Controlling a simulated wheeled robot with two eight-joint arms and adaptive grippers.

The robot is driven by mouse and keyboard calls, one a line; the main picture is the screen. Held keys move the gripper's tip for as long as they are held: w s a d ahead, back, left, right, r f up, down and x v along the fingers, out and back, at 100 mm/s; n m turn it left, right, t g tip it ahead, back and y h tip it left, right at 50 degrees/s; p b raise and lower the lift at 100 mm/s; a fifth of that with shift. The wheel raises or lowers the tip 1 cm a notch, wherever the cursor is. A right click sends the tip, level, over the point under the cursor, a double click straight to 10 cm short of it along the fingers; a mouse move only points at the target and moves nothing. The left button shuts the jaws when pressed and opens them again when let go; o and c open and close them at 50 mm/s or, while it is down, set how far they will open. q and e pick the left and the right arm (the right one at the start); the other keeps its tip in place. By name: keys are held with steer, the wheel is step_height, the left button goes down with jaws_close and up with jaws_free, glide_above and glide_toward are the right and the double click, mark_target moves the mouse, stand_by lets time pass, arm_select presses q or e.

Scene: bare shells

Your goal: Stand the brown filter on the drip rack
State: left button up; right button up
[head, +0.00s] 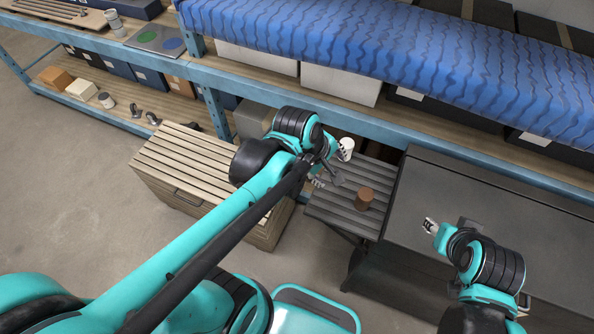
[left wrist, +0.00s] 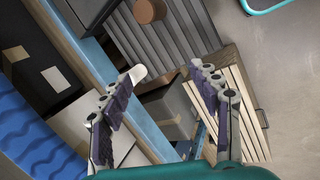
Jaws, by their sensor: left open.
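The brown filter (head: 364,198) is a short brown cylinder on a dark grey slatted top (head: 325,207); it also shows at the top of the left wrist view (left wrist: 149,10). I cannot tell for certain whether this slatted top is the drip rack. My left gripper (head: 333,168) is open and empty, above the slats' far left part, apart from the filter. Its spread fingers show in the left wrist view (left wrist: 167,70), with the filter beyond them. My right gripper (head: 431,226) is over the dark cabinet, right of the filter; its finger opening is unclear.
A pale wooden slatted chest (head: 175,165) stands left of the grey slats. A plain dark cabinet (head: 490,205) adjoins on the right. Behind runs a blue-framed shelf (head: 395,125) with boxes and a blue patterned covering (head: 380,40). Small blocks and metal pieces lie on its lower left board.

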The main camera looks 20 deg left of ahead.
arm_select(q)
steer(key=s+a+r+m+t+y, duration=0.1)
steer(key=s+a+m, duration=0.5)
steer(key=m, duration=0.7)
steer(key=shift+a+r+m+t+y, duration=0.3)
steer(key=shift+a+t+y, duration=0.35)
steer(key=shift+t, duration=0.25)
steer(key=shift+d, duration=0.15)
step_height(320, 180, down, 12)
steer(key=b, duration=1.1)
steer(key=shift+b, duration=0.4)
